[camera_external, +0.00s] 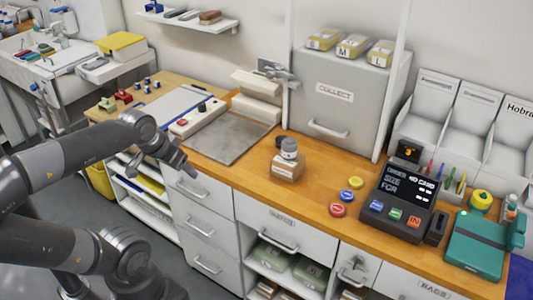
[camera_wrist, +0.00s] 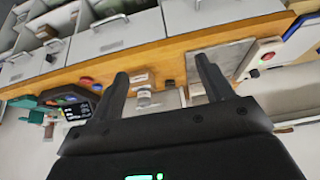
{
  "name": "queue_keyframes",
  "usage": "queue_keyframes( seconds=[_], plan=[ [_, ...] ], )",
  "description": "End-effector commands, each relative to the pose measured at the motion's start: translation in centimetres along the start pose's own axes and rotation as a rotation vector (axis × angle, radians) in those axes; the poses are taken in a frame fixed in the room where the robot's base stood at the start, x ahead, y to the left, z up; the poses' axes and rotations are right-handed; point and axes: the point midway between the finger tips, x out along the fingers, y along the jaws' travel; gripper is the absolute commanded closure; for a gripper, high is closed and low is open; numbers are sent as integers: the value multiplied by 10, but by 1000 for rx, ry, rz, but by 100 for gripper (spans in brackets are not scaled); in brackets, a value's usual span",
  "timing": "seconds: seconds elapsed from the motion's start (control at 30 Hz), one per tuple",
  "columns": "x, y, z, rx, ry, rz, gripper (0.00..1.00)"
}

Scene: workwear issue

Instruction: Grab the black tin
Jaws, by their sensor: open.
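A small black round thing (camera_external: 280,141), which looks like the black tin, sits on the wooden counter. In the outside view it is partly hidden behind a grey-lidded jar. In the wrist view a small dark spot (camera_wrist: 169,83) beside the jar appears to be the same thing. My gripper (camera_external: 163,166) is open and empty, left of the tin and apart from it. In the wrist view its two fingers (camera_wrist: 162,66) stand wide apart, with the jar and the dark spot seen between them.
The grey-lidded jar (camera_external: 289,150) stands at a small brown box (camera_external: 287,168). Left is a grey metal plate (camera_external: 226,138); behind is a grey COLLECT cabinet (camera_external: 338,113). Red, yellow and blue discs and a dark keypad terminal (camera_external: 399,197) are to the right. Drawers line the counter front.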

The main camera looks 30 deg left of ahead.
Motion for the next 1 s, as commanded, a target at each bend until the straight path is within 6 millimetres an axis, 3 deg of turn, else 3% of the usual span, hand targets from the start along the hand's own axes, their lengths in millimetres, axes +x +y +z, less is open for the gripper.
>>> queue_keyframes(
  seconds=[0.13,0.23,0.57,0.77,1.0],
  plan=[
    [0,0,-9,4,-5,-1,27],
    [1,1,-29,13,-17,-1,27],
    [24,6,-134,62,-72,3,27],
    [57,10,-195,92,-105,11,27],
    [113,14,-260,125,-144,26,27]
  ],
)
